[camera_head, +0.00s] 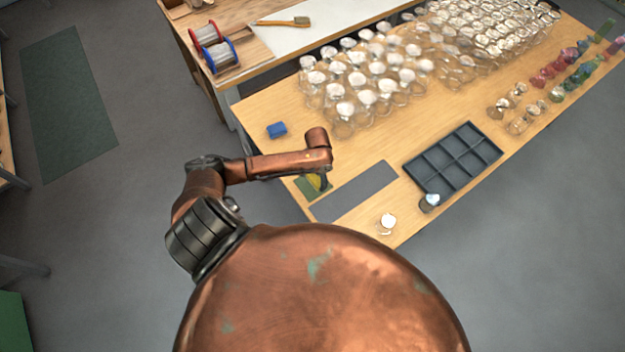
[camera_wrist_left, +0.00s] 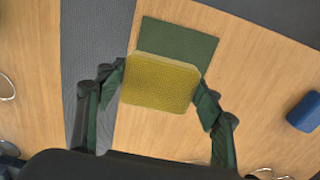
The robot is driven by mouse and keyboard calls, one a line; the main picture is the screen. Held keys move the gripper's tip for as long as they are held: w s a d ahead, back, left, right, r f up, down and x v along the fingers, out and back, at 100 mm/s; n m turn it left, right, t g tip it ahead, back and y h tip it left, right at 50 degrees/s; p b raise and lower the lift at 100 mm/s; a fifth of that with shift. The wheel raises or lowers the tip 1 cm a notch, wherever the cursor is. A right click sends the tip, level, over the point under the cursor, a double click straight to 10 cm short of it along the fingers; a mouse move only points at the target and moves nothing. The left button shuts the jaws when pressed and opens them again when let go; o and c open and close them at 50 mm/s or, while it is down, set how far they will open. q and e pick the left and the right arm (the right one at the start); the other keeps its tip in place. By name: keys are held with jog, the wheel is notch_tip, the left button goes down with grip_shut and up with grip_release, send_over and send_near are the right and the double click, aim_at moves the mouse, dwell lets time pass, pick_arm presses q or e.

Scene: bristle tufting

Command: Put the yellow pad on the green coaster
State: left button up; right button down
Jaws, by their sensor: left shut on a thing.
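The yellow pad (camera_wrist_left: 160,82) is between the fingers of my left gripper (camera_wrist_left: 160,90), which is shut on it. A small part of the pad (camera_head: 315,182) shows in the head view below the end of my left arm. The green coaster (camera_wrist_left: 180,38) lies flat on the wooden table; in the left wrist view the pad covers its lower edge. The coaster also shows partly in the head view (camera_head: 304,191), behind the pad and gripper. I cannot tell whether the pad touches the coaster. My right gripper is not in view.
A grey mat (camera_head: 354,191) lies beside the coaster. A blue block (camera_head: 277,130) sits near the table's left edge. A dark compartment tray (camera_head: 411,169) and several glass jars (camera_head: 345,113) stand farther right and back. A small white-topped jar (camera_head: 387,223) is near the edge.

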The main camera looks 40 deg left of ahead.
aim_at(313, 174)
pick_arm(q)
jog(key=shift+w+a+f, duration=0.15)
jog(key=shift+a+f, duration=0.75)
jog(key=shift+f, duration=0.15)
jog(key=shift+a+f, duration=0.2)
jog(key=shift+f, duration=1.5)
jog(key=shift+f, duration=0.15)
jog(key=o, duration=1)
notch_tip(313, 174, up, 12)
jog(key=shift+d+r, duration=0.1)
jog(key=shift+r, duration=0.05)
